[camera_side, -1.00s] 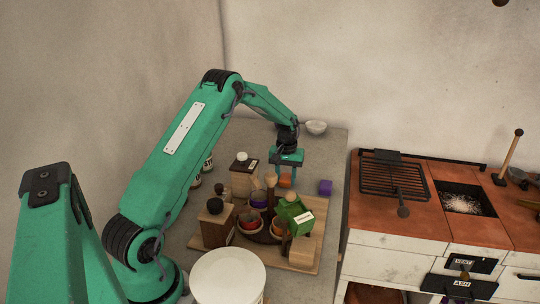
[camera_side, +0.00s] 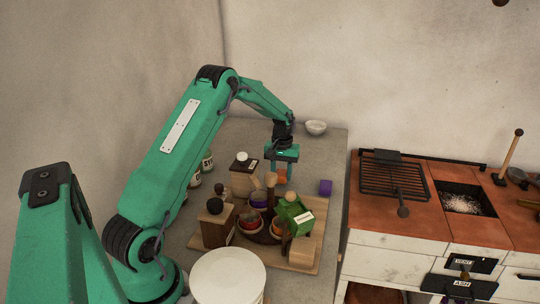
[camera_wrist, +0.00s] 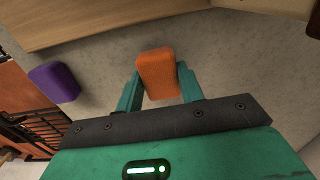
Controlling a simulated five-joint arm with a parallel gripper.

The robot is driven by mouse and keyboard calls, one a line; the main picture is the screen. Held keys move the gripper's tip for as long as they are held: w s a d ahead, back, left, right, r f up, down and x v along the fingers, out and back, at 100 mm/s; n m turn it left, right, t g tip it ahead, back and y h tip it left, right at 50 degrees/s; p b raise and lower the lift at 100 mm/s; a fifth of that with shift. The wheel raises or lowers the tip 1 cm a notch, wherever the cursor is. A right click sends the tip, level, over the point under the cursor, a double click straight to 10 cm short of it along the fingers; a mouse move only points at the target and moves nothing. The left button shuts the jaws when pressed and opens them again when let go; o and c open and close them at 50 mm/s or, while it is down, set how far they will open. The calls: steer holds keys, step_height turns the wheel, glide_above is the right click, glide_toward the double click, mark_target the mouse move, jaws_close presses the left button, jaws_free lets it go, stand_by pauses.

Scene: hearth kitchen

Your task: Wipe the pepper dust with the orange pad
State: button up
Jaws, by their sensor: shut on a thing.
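The orange pad (camera_side: 281,174) is held between the two teal fingers of my gripper (camera_side: 280,166), over the grey countertop beyond the wooden board. The wrist view shows the orange pad (camera_wrist: 158,72) with a finger on each side of it, so my gripper (camera_wrist: 160,84) is shut on it. I cannot tell whether the pad touches the counter. No pepper dust can be made out on the counter; it may be under the pad or too faint to see.
A purple block (camera_side: 326,187) lies on the counter (camera_side: 232,150) to the right of my gripper. A wooden board (camera_side: 300,262) crowded with jars, bowls and a green box (camera_side: 292,214) is nearer the camera. A white bowl (camera_side: 316,128) stands at the back.

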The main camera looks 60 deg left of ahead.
steer(key=shift+r, duration=2.2)
steer(key=shift+w+r, duration=0.1)
steer(key=shift+r, duration=0.05)
steer(key=shift+r, duration=1.35)
steer(key=shift+f, duration=0.1)
